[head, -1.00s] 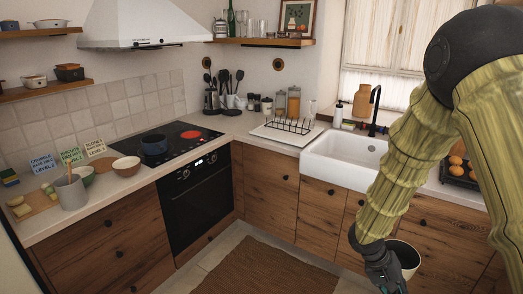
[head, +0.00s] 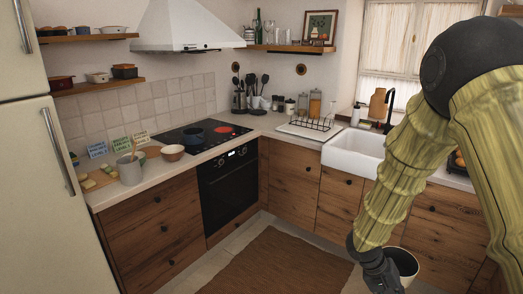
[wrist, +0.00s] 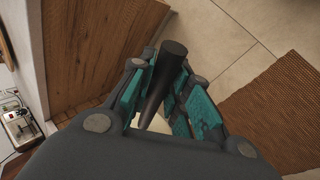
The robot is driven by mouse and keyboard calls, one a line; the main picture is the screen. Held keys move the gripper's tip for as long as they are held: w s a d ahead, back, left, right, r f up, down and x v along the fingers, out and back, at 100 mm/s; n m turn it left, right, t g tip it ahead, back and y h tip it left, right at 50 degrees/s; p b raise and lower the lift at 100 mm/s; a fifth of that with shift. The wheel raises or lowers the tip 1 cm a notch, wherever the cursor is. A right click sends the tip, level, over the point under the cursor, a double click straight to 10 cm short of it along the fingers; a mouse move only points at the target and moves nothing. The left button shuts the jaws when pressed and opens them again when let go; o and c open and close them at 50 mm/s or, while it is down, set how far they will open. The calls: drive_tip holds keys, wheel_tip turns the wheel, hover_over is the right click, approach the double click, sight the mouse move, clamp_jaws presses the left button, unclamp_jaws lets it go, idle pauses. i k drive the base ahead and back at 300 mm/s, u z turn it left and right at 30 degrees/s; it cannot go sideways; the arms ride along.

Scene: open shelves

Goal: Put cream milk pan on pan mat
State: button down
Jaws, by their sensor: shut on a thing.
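My gripper (head: 384,284) is low at the right in the head view, shut on a dark handle. The handle (wrist: 166,70) stands between the teal finger pads in the wrist view. A cream pan (head: 412,283) with a dark inside shows right beside the gripper, apparently the cream milk pan on that handle, held out over the floor. Its lower part is cut off by the picture edge, and my gripper body hides most of it in the wrist view. I cannot make out a pan mat for certain.
A fridge (head: 32,170) stands at the near left. Pans sit on open shelves (head: 98,88) above. A brown rug (head: 278,266) lies on open floor.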

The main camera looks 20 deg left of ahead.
sight(150, 152)
drive_tip(key=u, duration=1.8)
drive_tip(key=i, duration=1)
drive_tip(key=z, duration=0.05)
